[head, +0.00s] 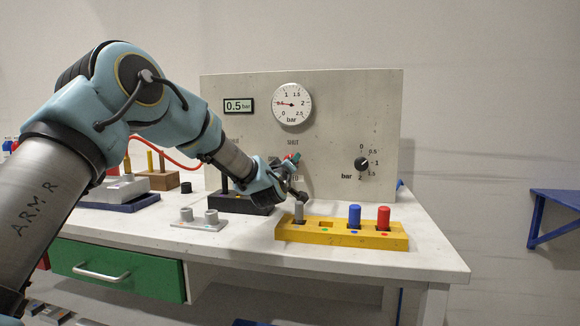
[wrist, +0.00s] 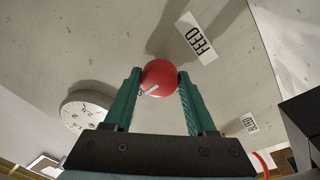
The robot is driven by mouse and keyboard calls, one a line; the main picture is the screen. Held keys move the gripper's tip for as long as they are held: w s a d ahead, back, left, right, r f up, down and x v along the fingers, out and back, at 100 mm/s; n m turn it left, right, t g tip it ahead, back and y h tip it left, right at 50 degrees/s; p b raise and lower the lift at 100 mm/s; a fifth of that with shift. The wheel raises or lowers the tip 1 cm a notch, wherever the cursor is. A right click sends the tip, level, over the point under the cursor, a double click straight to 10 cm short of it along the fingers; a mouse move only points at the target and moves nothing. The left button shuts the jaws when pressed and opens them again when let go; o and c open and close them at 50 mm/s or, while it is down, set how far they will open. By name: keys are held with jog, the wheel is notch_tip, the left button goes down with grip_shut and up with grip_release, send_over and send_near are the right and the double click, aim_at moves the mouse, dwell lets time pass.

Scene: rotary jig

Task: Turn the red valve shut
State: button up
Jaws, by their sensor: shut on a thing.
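The red valve (wrist: 160,76) is a round red knob with a white mark on the panel, seen in the wrist view. My gripper (wrist: 158,83) is shut on it, one green finger on each side. In the head view my gripper (head: 291,159) reaches the panel below the SHUT label (head: 293,142), and only a little of the red valve shows. The FEED label (wrist: 197,37) lies close to the knob in the wrist view. Which way the white mark stands relative to SHUT is hard to tell.
The grey panel (head: 345,105) carries a round gauge (head: 292,104) near 0.5, a display (head: 238,106) reading 0.5 bar and a black dial (head: 361,164). A yellow rack (head: 340,233) with grey, blue and red pegs stands in front.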

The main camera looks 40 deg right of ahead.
jog(key=o, duration=1.4)
jog(key=shift+c, duration=0.2)
